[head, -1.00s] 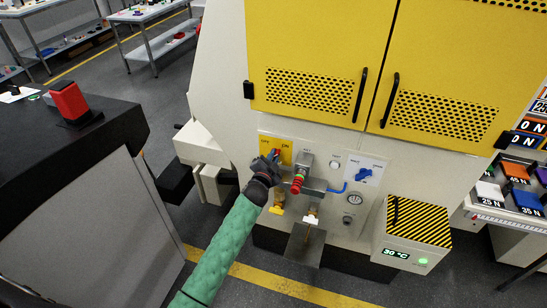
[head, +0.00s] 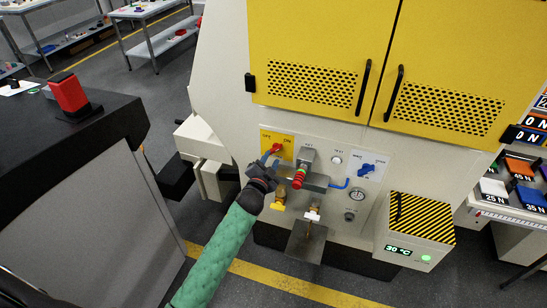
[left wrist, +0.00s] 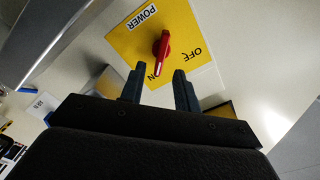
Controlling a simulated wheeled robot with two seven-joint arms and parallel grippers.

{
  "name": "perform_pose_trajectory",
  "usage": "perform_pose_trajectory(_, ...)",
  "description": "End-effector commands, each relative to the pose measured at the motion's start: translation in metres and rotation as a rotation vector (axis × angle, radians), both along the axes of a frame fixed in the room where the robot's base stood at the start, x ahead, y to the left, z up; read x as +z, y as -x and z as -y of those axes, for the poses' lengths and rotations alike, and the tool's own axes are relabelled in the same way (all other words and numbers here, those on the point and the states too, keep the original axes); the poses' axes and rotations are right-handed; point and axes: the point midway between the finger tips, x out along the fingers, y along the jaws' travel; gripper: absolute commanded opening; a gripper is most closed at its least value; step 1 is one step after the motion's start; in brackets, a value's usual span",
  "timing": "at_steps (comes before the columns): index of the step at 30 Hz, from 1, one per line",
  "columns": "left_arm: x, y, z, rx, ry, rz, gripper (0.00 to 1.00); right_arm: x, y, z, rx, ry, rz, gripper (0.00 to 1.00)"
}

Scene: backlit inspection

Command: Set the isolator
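The isolator is a red rotary knob (head: 276,148) on a yellow plate (head: 290,154) marked OFF and ON, on the front of the machine. In the left wrist view the knob (left wrist: 162,50) shows whole, and the end of its handle points at the ON mark. The word POWER also shows on the yellow plate (left wrist: 185,22) there. My left gripper (head: 268,163) is just below and in front of the knob. In the left wrist view its two fingers (left wrist: 159,84) are apart with nothing between them, and the knob is beyond the tips. My right gripper is not in view.
A hazard-striped box (head: 422,220) juts out at the lower right. A black-topped bench (head: 100,115) stands at the left.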

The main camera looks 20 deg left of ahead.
Motion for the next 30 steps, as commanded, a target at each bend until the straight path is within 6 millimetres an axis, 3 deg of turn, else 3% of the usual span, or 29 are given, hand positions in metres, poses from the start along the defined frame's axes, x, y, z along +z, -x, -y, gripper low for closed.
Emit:
perform_pose_trajectory(3,-0.002,0.015,0.000,0.000,0.000,0.000,0.32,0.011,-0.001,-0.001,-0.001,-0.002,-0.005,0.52)
perform_pose_trajectory(9,0.000,0.026,-0.001,0.001,-0.001,-0.001,0.32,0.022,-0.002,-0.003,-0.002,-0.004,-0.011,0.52)
perform_pose_trajectory(26,-0.001,0.027,-0.001,0.002,0.012,-0.004,0.32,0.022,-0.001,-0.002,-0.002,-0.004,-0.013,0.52)
perform_pose_trajectory(30,-0.018,0.028,-0.010,0.053,0.076,-0.093,0.32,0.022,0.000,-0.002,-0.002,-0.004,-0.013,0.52)
